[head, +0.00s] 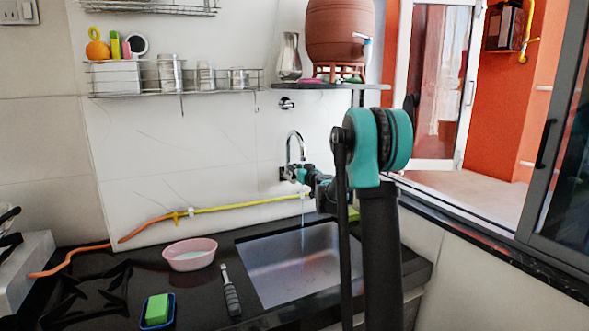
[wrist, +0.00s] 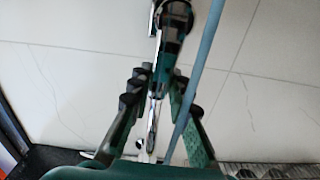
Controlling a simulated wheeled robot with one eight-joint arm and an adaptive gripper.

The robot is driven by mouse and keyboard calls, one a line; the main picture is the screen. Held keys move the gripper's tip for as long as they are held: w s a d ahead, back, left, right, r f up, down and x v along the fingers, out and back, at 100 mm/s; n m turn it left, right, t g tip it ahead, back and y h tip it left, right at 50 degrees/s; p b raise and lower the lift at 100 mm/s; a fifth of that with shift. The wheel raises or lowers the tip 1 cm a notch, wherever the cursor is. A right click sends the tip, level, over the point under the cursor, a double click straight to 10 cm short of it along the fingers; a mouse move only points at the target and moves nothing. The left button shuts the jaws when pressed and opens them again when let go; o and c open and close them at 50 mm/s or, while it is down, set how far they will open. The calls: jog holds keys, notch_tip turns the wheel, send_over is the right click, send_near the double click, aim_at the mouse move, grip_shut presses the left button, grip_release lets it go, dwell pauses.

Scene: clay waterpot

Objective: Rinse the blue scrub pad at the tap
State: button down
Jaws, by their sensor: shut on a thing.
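The tap (head: 295,142) is a silver curved spout on the white wall above the sink (head: 285,268). A thin bluish stream of water (head: 303,232) runs down into the sink and shows as a blue streak in the wrist view (wrist: 198,80). My gripper (head: 298,175) is at the tap's body, shut on its handle. In the wrist view my gripper (wrist: 154,88) has its fingers on either side of a slim silver part. A blue tray-like piece (head: 146,322) with a green block (head: 157,309) lies at the counter's front; I cannot tell whether it is the scrub pad.
A yellow and orange hose (head: 240,207) runs along the wall. A wire shelf (head: 175,92) and a clay pot (head: 340,32) are above. My arm hides the sink's right part.

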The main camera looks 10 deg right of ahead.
jog(key=shift+w+d+f+m, duration=0.1)
jog(key=shift+d+m, duration=0.25)
jog(key=shift+m, duration=0.3)
jog(key=shift+w+d+f+m, duration=0.1)
jog(key=shift+d+m, duration=0.25)
jog(key=shift+m, duration=0.3)
jog(key=c, duration=1.4)
grip_release()
jog(key=shift+r, duration=0.1)
jog(key=shift+s, duration=0.1)
jog(key=v, duration=1.2)
